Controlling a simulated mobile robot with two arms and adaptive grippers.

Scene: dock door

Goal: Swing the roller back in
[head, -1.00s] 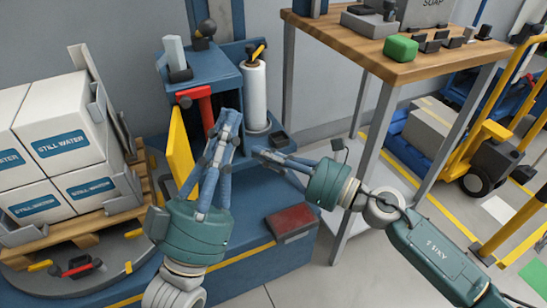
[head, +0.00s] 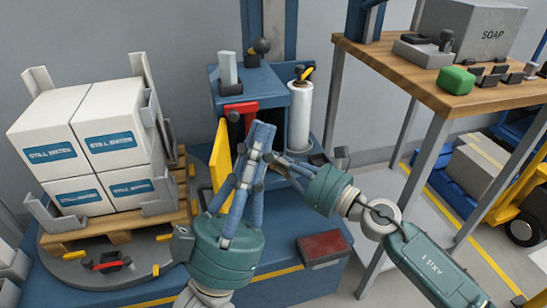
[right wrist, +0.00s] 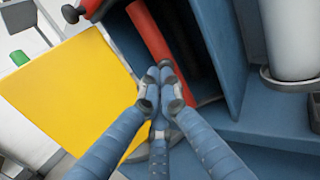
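A red upright roller (head: 240,112) with a red top arm and black knob sits at the front of the blue wrapper cabinet (head: 262,86). It also shows in the right wrist view (right wrist: 148,36), in front of the dark cabinet opening. A yellow panel (head: 220,155) stands out at its left. My left gripper (head: 262,130) points up in front of the roller with its fingers together, hiding the lower part. My right gripper (head: 275,160) comes from the right; in its wrist view the fingertips (right wrist: 164,78) meet just before the roller's lower end. I cannot tell if they touch it.
A white film roll (head: 299,115) stands right of the cabinet. White water boxes (head: 110,145) sit on a pallet and turntable at left. A wooden table (head: 400,68) is at right. A dark red pad (head: 323,247) lies on the blue base's front.

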